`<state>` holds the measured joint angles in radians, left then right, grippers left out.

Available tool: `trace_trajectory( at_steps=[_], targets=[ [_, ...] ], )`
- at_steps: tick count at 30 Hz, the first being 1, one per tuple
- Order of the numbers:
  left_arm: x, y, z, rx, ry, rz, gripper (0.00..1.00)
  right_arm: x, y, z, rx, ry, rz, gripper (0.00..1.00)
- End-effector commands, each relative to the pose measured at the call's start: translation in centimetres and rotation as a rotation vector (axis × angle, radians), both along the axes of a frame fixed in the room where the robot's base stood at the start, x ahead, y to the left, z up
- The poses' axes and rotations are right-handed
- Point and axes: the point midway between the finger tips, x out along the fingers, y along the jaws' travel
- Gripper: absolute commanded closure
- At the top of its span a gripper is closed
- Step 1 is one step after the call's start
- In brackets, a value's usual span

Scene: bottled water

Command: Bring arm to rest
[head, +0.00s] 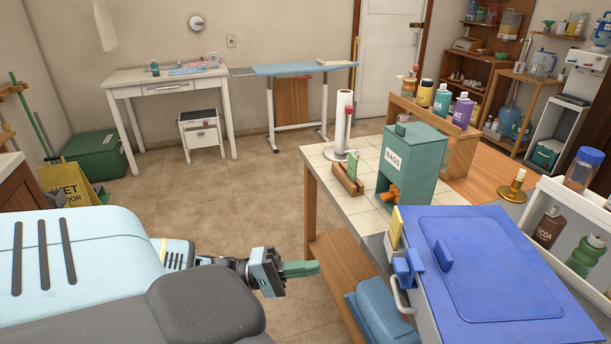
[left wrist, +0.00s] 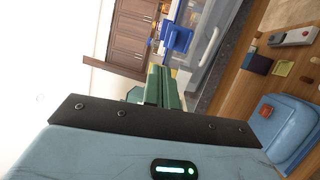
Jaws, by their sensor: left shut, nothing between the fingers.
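My left arm comes in from the left in the head view. Its gripper (head: 300,269) has green fingers that lie together, with nothing between them. It is held out in the air, left of the tiled counter (head: 315,153) and above floor level. In the left wrist view the shut green fingers (left wrist: 163,88) point toward a chest with a blue latch. My right gripper is in neither view.
The blue-lidded chest (head: 500,265) and a teal bags box (head: 412,165) stand close on the right. A blue bag (head: 382,312) lies on the lower wooden shelf (head: 345,262). A white table (head: 165,77) is at the back. The floor (head: 240,200) between is clear.

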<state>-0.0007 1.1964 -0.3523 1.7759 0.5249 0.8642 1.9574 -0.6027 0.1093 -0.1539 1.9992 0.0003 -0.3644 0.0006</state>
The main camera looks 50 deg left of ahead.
Motion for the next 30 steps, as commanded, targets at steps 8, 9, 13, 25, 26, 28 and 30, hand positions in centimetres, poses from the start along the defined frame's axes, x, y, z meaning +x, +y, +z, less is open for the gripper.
trace_trajectory(
  at_steps=[8, 9, 13, 25, 26, 28, 30],
  targets=[
    [0.0, 0.0, 0.0, 0.001, 0.001, 0.000, 1.00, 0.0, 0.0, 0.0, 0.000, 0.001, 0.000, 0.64],
    [0.0, 0.0, 0.0, 0.001, 0.001, 0.000, 1.00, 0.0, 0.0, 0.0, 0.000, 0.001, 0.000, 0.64],
    [0.0, 0.0, 0.0, 0.001, 0.001, 0.000, 1.00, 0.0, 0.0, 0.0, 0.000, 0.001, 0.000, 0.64],
    [-2.1, -2.9, -4.5, 0.186, -0.028, 0.111, 1.00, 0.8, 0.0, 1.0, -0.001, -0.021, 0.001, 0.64],
    [-2.5, -3.5, -5.3, 0.232, -0.035, 0.132, 1.00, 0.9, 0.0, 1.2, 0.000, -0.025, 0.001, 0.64],
    [-3.8, -5.1, -7.4, 0.351, -0.046, 0.179, 1.00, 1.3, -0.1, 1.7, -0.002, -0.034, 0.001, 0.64],
    [-5.1, -6.4, -9.3, 0.477, -0.054, 0.217, 1.00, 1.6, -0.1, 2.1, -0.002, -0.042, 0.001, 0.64]
  ],
)
